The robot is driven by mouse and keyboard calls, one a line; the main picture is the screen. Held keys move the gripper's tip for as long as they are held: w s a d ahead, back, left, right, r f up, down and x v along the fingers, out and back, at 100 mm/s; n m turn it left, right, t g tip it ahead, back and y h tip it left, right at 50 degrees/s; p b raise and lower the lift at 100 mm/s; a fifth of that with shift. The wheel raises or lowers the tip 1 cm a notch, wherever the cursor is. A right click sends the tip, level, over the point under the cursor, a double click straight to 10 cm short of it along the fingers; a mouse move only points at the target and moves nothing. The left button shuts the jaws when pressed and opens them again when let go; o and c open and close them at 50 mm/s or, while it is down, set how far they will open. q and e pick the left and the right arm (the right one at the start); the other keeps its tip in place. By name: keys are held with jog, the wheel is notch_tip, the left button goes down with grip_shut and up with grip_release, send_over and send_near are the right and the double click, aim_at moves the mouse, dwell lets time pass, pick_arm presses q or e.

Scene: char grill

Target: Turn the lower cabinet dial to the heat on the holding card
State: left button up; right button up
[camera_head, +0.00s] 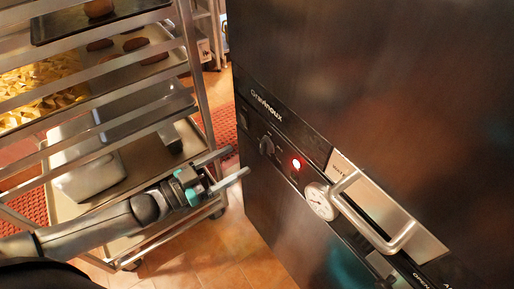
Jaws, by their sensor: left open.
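The dark cabinet (370,70) fills the right side, with a black control strip running down to the right. A dark dial (267,145) sits on the strip, left of a lit red lamp (296,163). A round white gauge (320,201) is right of the lamp. My left gripper (236,164) is open and empty, its two fingers pointing at the strip, a little left of and below the dial. I cannot tell whether the fingers touch the cabinet. My right gripper is not in view.
A metal handle (375,228) sticks out from the cabinet right of the gauge. A wheeled tray rack (197,75) with several loaded trays stands at the left, close to my left arm. Tiled floor (215,255) shows between rack and cabinet.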

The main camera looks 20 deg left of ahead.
aim_at(261, 146)
pick_arm(q)
jog(key=b+x, duration=0.1)
jog(key=x, duration=0.6)
jog(key=shift+w+d, duration=0.25)
jog(key=shift+w, duration=0.05)
grip_shut()
dwell(0.4)
